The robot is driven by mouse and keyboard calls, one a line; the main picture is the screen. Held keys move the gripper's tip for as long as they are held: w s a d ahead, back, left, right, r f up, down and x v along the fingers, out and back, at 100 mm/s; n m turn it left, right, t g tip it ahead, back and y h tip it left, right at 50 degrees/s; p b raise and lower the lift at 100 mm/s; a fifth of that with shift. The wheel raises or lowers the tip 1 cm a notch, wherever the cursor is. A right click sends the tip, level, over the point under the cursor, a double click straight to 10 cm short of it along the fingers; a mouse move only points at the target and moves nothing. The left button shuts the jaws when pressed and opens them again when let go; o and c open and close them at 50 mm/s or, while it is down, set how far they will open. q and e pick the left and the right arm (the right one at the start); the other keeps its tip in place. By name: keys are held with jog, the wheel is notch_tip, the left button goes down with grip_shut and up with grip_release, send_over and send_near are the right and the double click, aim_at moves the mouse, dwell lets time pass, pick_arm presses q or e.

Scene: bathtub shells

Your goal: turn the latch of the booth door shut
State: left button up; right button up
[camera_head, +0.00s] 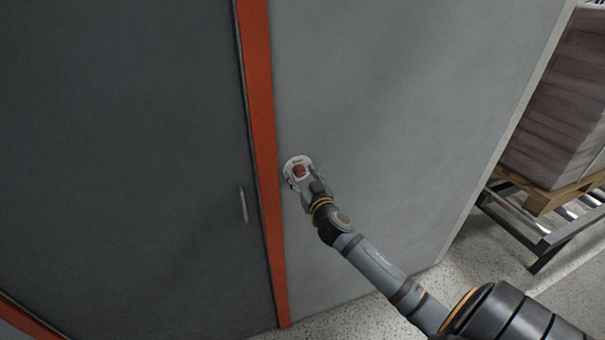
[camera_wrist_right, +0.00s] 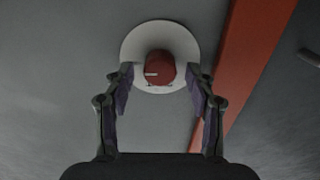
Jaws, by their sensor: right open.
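The booth door (camera_head: 130,150) is a dark grey panel at the left, flush in an orange frame (camera_head: 262,130) and looking closed. The latch is a red knob (camera_head: 299,171) on a round white plate (camera_head: 290,163), on the light grey wall just right of the frame. My right gripper (camera_head: 302,180) is at the plate. In the right wrist view the red knob (camera_wrist_right: 159,68) sits between the two fingers of the open right gripper (camera_wrist_right: 159,85), with gaps at both sides. Small marks below the knob are too dark to read. My left gripper is not in view.
A slim vertical handle (camera_head: 243,204) is on the door near the frame. At the right, a wrapped stack (camera_head: 560,100) stands on a wooden pallet (camera_head: 550,198) over a metal rack (camera_head: 535,238). The speckled floor (camera_head: 440,290) between wall and rack is clear.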

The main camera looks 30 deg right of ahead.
jog(key=c, duration=1.2)
jog(key=shift+o, duration=0.2)
jog(key=n, duration=0.4)
jog(key=n+p, duration=0.1)
jog(key=n, duration=0.3)
jog(key=shift+a+f+n, duration=0.1)
jog(key=shift+n, duration=0.2)
jog(key=n+p, duration=0.1)
jog(key=n, duration=0.4)
jog(key=shift+f+n+p, duration=0.15)
jog(key=shift+n+p, duration=0.45)
jog(key=shift+n, duration=1.5)
